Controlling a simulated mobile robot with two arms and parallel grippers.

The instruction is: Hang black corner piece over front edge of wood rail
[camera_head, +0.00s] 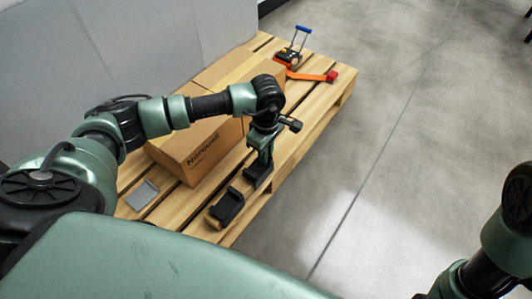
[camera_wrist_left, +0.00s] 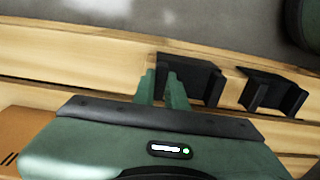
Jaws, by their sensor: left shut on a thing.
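My left gripper (camera_head: 262,158) points down at the front rail of the pallet and is shut on a black corner piece (camera_head: 258,174). In the left wrist view the green fingers (camera_wrist_left: 163,88) meet the left side of this black corner piece (camera_wrist_left: 198,82). The piece is at the wood rail (camera_wrist_left: 90,58); I cannot tell whether it rests on the rail or is just above it. A second black corner piece (camera_head: 227,207) sits on the rail nearer to me, and it also shows at the right in the wrist view (camera_wrist_left: 272,92). My right gripper is out of view.
A cardboard box (camera_head: 190,152) stands on the wooden pallet (camera_head: 285,150), beside my left arm. A flat grey piece (camera_head: 142,195) lies on the near slats. A ratchet with a blue handle (camera_head: 292,53) and an orange strap (camera_head: 308,76) lie at the far end. Floor right of the pallet is clear.

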